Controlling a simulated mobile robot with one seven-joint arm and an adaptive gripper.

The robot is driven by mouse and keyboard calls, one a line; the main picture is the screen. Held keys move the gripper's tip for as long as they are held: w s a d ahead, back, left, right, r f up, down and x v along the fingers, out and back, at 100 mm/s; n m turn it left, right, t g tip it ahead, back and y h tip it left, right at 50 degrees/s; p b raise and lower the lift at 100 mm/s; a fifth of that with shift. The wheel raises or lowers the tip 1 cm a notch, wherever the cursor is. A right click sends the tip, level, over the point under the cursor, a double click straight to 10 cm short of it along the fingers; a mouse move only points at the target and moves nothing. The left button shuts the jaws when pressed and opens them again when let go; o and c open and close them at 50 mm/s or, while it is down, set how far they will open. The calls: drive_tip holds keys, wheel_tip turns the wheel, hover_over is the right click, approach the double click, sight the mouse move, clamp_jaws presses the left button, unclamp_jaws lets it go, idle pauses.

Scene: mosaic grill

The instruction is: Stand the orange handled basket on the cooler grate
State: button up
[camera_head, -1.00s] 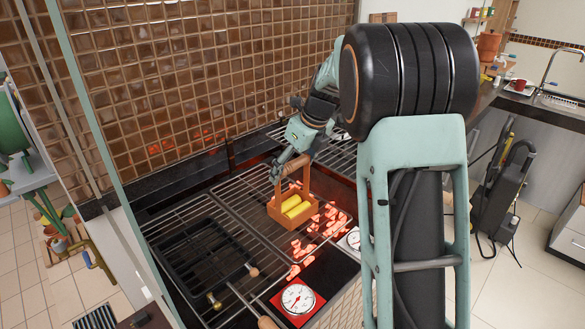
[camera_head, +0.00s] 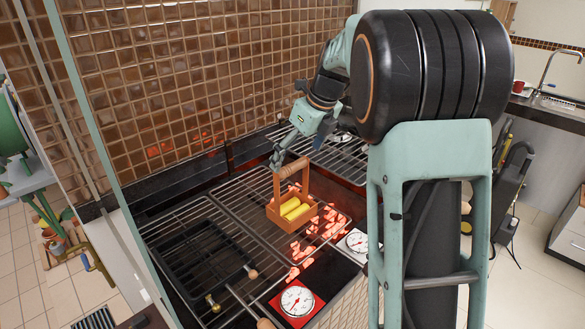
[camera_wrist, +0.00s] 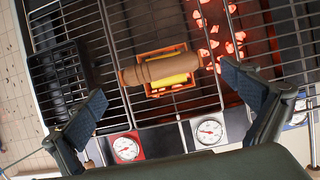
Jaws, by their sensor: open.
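The orange basket (camera_head: 283,217) stands upright on the middle grate (camera_head: 237,207), with yellow pieces (camera_head: 293,208) inside and a brown handle bar (camera_head: 291,168) on top. Glowing coals show beneath the grate, at the basket's right and front. My gripper (camera_head: 276,160) is beside the handle's upper left end; in the head view I cannot tell whether it touches. In the wrist view, the basket (camera_wrist: 150,92) and its wide handle (camera_wrist: 160,70) lie beyond my open fingers (camera_wrist: 169,100), with nothing held between them. The basket's far side is partly hidden by its handle.
Another grate (camera_head: 340,157) extends at the right. A tiled wall rises behind.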

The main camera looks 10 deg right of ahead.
drive_tip(key=v, duration=0.6)
drive_tip(key=shift+r, duration=0.25)
